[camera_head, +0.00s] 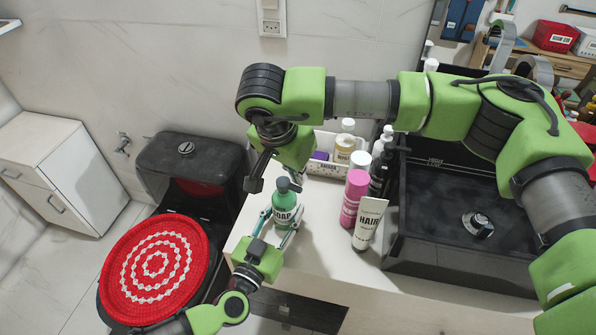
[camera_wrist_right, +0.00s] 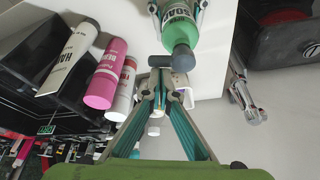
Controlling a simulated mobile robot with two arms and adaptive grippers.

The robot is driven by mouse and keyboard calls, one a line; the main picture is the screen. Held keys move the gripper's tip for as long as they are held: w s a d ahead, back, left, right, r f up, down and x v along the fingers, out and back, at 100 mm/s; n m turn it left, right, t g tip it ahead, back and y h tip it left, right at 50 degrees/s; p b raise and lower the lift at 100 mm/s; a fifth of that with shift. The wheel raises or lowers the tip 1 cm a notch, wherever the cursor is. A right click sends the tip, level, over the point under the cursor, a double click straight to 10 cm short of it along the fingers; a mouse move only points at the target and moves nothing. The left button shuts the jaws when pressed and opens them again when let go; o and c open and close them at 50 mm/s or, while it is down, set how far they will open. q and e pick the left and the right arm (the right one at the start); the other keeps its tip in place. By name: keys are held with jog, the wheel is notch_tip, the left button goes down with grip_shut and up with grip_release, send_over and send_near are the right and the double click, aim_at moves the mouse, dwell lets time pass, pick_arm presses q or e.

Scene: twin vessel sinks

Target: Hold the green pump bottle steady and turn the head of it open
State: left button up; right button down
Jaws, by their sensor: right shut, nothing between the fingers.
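The green pump bottle (camera_head: 283,207), labelled SOAP, stands upright near the counter's left edge. Its dark grey head (camera_head: 287,186) is on top. My left gripper (camera_head: 276,227) has a finger on each side of the bottle body and appears shut on it. My right gripper (camera_head: 254,184) is shut and empty, to the left of the head and close to its height. In the right wrist view the bottle (camera_wrist_right: 181,30) is at the top with its head (camera_wrist_right: 184,58) pointing down, just right of my right fingertips (camera_wrist_right: 160,66). I cannot tell whether they touch it.
Behind is a white tray (camera_head: 323,167) with bottles. A black vessel sink (camera_head: 450,270) is at right. A red round mat (camera_head: 155,268) lies left, beyond the counter.

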aim_at(288, 184)
jog(key=shift+s+a+m, duration=0.1)
jog(key=shift+s+m, duration=0.15)
jog(key=shift+m, duration=0.15)
jog(key=shift+s+a, duration=0.35)
jog(key=shift+s, duration=0.2)
jog(key=shift+s+a, duration=0.3)
jog(key=shift+a, duration=0.1)
jog(key=shift+s+a, duration=0.1)
jog(key=shift+a, duration=0.1)
pick_arm(q)
jog(key=shift+s+d, duration=0.1)
jog(key=shift+d, duration=0.05)
pick_arm(e)
jog(key=shift+s+a, duration=0.15)
jog(key=shift+a, duration=0.35)
